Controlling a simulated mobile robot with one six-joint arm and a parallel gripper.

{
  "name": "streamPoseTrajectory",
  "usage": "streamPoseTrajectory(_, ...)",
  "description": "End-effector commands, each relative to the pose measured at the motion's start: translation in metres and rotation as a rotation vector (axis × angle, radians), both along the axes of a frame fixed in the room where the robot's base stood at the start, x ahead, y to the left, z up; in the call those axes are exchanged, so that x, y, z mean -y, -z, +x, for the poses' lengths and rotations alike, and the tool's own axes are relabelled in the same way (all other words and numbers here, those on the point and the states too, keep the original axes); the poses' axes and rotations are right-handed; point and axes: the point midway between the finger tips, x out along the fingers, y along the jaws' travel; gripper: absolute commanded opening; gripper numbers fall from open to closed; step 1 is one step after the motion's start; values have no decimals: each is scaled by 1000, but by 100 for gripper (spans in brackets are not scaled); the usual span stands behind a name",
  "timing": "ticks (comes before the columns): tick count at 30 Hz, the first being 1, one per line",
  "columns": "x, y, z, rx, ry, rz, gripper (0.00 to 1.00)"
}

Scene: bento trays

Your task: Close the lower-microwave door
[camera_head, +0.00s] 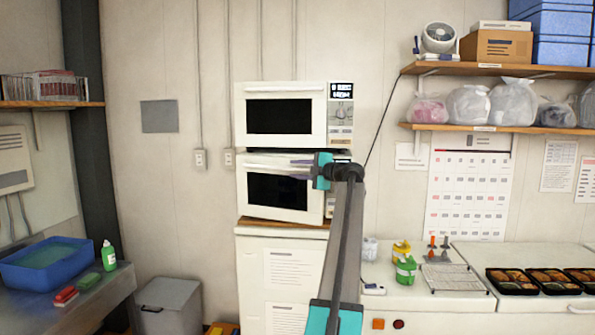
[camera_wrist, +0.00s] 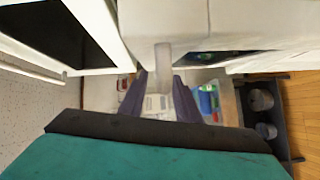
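The lower microwave (camera_head: 328,204) is white and stands under the upper microwave, turned slightly. Its door (camera_head: 243,190) has a dark window and a pale handle along the top edge. The door is near the microwave's front; I cannot tell whether it is fully shut. My gripper (camera_head: 303,170) is in front of the door's upper right part, near the handle. In the wrist view, its two purple fingers (camera_wrist: 160,100) are apart. A white bar, probably the handle, reaches towards the gap between them. Contact is unclear. My arm hides part of the microwave's right side.
The upper microwave (camera_head: 240,115) sits just above, with its door shut. A white cabinet (camera_head: 252,275) with papers supports both. To the right is a white counter (camera_head: 460,305) with food trays (camera_head: 515,288). Shelves (camera_head: 500,70) hang above it. A grey bin (camera_head: 168,300) stands left.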

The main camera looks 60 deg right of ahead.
Motion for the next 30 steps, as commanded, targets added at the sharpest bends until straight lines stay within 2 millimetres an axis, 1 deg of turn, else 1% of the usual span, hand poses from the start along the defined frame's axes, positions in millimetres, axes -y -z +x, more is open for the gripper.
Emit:
streamPoseTrajectory(8, 1, 1, -2, -2, 3, -1, 30)
streamPoseTrajectory(14, -3, 2, -13, -2, 4, -1, 30)
streamPoseTrajectory(20, -11, 1, -38, -1, 4, -2, 30)
streamPoseTrajectory(30, -28, -3, -90, -1, 3, -1, 30)
